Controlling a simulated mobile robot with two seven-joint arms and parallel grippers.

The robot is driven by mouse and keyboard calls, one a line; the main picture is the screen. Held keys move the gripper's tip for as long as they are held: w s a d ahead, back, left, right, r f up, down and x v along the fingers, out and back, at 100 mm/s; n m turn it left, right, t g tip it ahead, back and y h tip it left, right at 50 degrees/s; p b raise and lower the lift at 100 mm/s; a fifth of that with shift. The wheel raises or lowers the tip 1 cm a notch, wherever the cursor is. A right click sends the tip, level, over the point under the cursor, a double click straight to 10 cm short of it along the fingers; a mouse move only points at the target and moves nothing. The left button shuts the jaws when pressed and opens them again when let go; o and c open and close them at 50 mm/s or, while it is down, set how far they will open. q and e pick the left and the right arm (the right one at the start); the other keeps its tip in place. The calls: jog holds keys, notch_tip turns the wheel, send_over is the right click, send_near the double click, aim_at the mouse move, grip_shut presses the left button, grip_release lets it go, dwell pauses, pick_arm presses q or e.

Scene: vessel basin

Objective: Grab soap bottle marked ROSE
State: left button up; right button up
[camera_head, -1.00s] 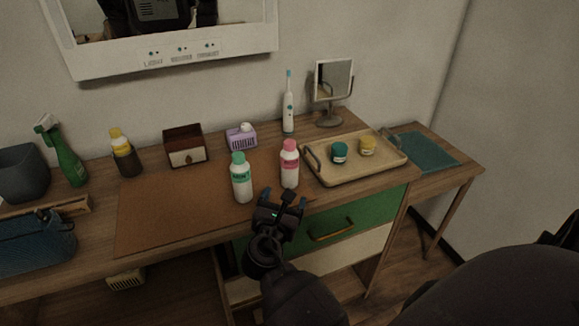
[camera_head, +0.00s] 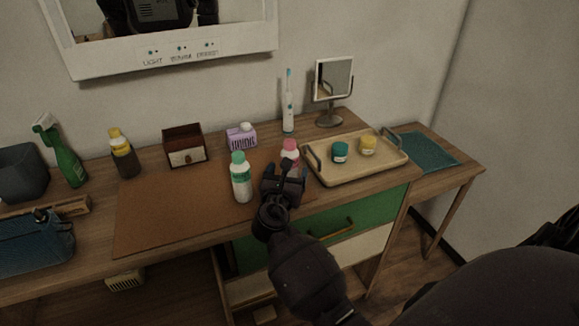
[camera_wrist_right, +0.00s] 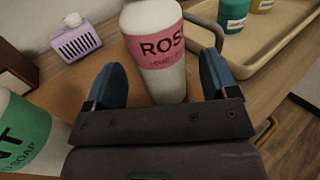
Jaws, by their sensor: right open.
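The soap bottle with the pink label (camera_head: 290,150) stands upright on the brown mat in the head view, its lower part hidden behind my right gripper (camera_head: 284,172). In the right wrist view this bottle (camera_wrist_right: 158,52) shows the letters "ROS" on its pink label. My right gripper (camera_wrist_right: 160,88) is open, with one blue fingertip on each side of the bottle's lower body; I cannot tell whether either touches it. A similar white bottle with a green label and cap (camera_head: 241,178) stands just left of it. My left gripper is not in view.
A wooden tray (camera_head: 352,180) with two small jars stands close on the right. Behind are a purple holder (camera_head: 241,138), an electric toothbrush (camera_head: 288,105) and a mirror (camera_head: 331,85). The mat (camera_head: 165,215) is clear at the left front.

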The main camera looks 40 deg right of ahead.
jog(key=x, duration=0.2)
jog(key=shift+w+d, duration=0.2)
jog(key=shift+d, duration=0.05)
